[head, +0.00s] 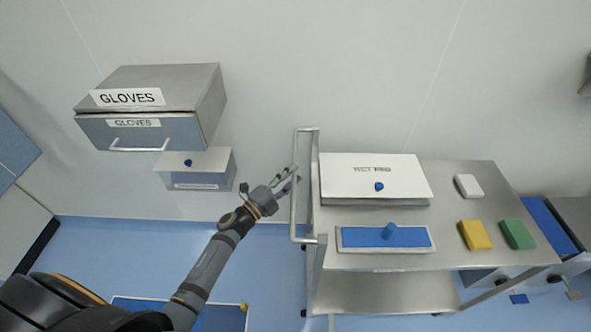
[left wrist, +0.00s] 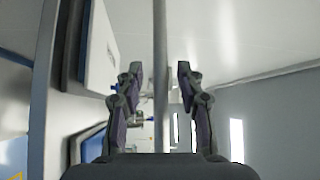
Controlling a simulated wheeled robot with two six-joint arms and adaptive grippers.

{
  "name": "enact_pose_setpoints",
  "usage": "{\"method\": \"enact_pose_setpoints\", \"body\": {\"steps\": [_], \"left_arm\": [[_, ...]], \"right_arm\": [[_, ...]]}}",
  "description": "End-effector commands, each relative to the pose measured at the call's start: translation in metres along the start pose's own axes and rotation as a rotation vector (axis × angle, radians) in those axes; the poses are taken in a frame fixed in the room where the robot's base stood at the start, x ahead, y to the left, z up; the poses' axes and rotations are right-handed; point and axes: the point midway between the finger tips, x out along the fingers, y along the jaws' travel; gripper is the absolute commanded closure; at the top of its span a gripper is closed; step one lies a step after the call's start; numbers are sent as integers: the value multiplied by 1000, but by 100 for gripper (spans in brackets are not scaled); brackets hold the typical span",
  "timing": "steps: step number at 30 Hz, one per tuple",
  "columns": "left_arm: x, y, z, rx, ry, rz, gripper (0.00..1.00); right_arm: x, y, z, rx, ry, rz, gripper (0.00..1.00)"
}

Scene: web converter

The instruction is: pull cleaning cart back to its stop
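The cleaning cart is a steel trolley with a top shelf (head: 455,200) and a lower shelf (head: 385,293). Its push handle (head: 293,205) is a steel loop on the left end. My left gripper (head: 292,180) is at the handle, reaching in from the left. In the left wrist view the handle bar (left wrist: 160,70) runs upright between the two fingers of the left gripper (left wrist: 160,72). The fingers are spread with a gap on both sides of the bar. My right gripper is in no view.
On the cart are a white box (head: 340,180), a blue mop pad (head: 360,237), and white, yellow (head: 475,235) and green (head: 517,234) blocks. A glove box (head: 190,90) hangs on the wall at left. Blue floor (head: 265,275) is clear left of the cart.

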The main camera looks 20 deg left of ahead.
Motion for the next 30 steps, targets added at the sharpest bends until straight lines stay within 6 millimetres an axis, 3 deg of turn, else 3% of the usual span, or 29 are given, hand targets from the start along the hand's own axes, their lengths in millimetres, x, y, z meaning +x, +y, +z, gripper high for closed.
{"method": "enact_pose_setpoints", "body": {"steps": [4, 13, 21, 30], "left_arm": [[15, 0, 0, -1, 0, 0, 63], [17, 1, 0, -1, 1, 1, 63], [17, 1, 0, -1, 0, 1, 99], [17, 1, 0, -1, 0, 1, 100]], "right_arm": [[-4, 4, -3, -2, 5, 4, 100], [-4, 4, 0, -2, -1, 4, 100], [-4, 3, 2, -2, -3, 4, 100], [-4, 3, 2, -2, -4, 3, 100]]}}
